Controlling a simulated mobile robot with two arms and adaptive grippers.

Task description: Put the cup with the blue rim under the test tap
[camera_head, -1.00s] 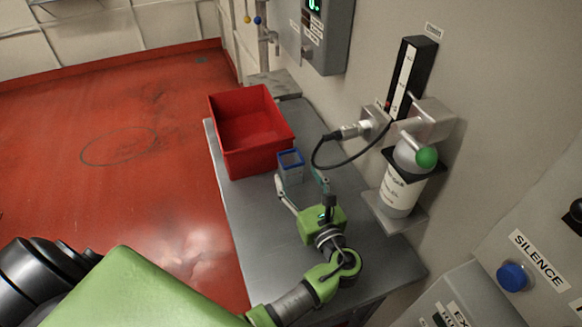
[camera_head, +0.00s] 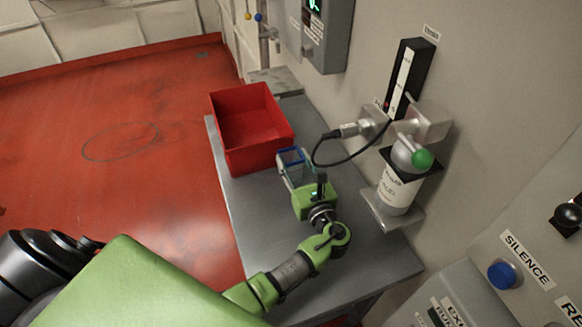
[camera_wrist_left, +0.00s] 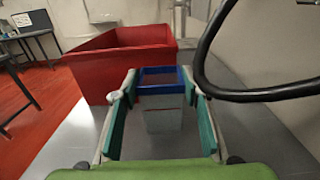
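The cup with the blue rim (camera_head: 291,157) is a square, clear-grey cup standing upright on the grey bench, close to the red bin. It also shows in the left wrist view (camera_wrist_left: 162,100). My left gripper (camera_head: 297,166) is around it, one finger on each side. In the left wrist view the green finger pads (camera_wrist_left: 162,112) are apart, with narrow gaps seeming to show beside the cup; contact is not clear. A tap pipe with yellow and blue knobs (camera_head: 264,32) is on the wall at the far end, above a grey ledge (camera_head: 274,82). My right gripper is not in view.
The red bin (camera_head: 262,158) stands just beyond and left of the cup. A black cable (camera_wrist_left: 262,96) loops close on the right. The near bench top (camera_head: 250,215) is clear.

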